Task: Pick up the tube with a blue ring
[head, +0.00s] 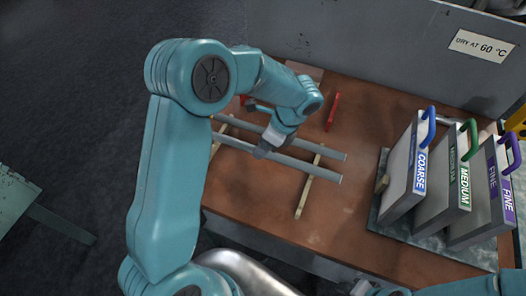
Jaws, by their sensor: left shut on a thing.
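Two grey tubes lie side by side, slanting down to the right over pale wooden strips. The near tube (311,171) and the far tube (325,151) both pass under or behind my left gripper (263,152). My left gripper points down and is shut on a tube, seemingly the near one. Its fingers hide part of that tube. I see no blue ring on the parts that show, and cannot tell whether the fingers hide one. A teal part of my right arm (478,287) shows at the bottom right; its gripper does not show clearly.
A wooden strip (305,197) supports the tubes on the brown bench (370,230). A red object (333,111) lies behind them. Handled slabs marked COARSE (400,178), MEDIUM (443,190) and FINE (482,205) stand at the right. A grey wall (370,50) closes the back.

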